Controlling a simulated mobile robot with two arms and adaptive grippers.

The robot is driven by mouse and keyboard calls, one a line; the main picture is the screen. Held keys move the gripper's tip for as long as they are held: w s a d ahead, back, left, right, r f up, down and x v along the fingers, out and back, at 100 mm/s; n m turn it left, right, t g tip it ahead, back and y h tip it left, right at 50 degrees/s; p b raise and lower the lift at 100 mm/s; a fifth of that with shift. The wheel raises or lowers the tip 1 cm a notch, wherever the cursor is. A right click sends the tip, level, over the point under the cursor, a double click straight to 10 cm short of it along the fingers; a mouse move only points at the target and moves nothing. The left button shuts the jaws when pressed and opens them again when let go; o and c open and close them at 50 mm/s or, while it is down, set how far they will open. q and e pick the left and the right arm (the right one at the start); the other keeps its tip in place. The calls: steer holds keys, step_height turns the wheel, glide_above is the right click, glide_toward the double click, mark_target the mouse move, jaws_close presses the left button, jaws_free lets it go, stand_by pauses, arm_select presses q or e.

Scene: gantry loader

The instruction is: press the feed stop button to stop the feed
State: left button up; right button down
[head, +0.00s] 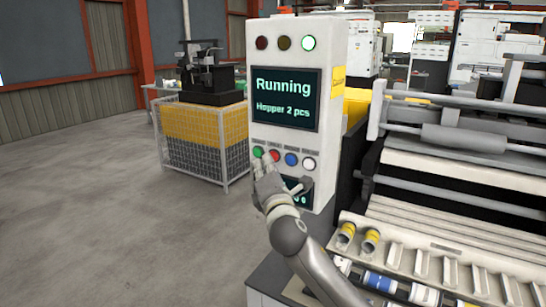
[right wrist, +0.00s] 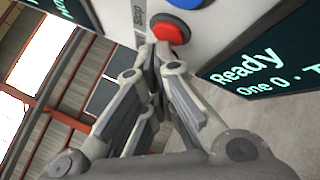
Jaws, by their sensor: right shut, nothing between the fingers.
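The white control panel (head: 329,60) stands upright with a row of green, red, blue and white buttons under its screen. The red button (head: 274,155) is partly behind my right gripper (head: 264,165). The red button also shows in the right wrist view (right wrist: 170,25), with a label reading "Stop" beside it. My right gripper is shut and empty in that view (right wrist: 166,48), its fingertips right at the lower edge of the red button. I cannot tell whether they touch it. The screen (head: 286,99) reads "Running" and "Hopper 2 pcs". My left gripper is not in view.
The green button (head: 257,152) and blue button (head: 291,159) sit close on either side of the red one. A machine with rollers (head: 455,140) stands right of the panel. The floor (head: 90,210) at left is clear.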

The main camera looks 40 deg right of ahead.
steer(key=shift+w+d, duration=0.1)
steer(key=shift+d, duration=0.25)
stand_by(0.6)
steer(key=shift+a, duration=0.1)
steer(key=shift+s+a+p, duration=0.3)
steer(key=shift+a+p, duration=0.05)
steer(key=shift+a, duration=0.3)
steer(key=a, duration=0.1)
steer(key=s+a, duration=0.1)
steer(key=a, duration=0.1)
steer(key=s+a+p, duration=0.1)
steer(key=shift+a, duration=0.3)
steer(key=shift+f, duration=0.1)
stand_by(0.8)
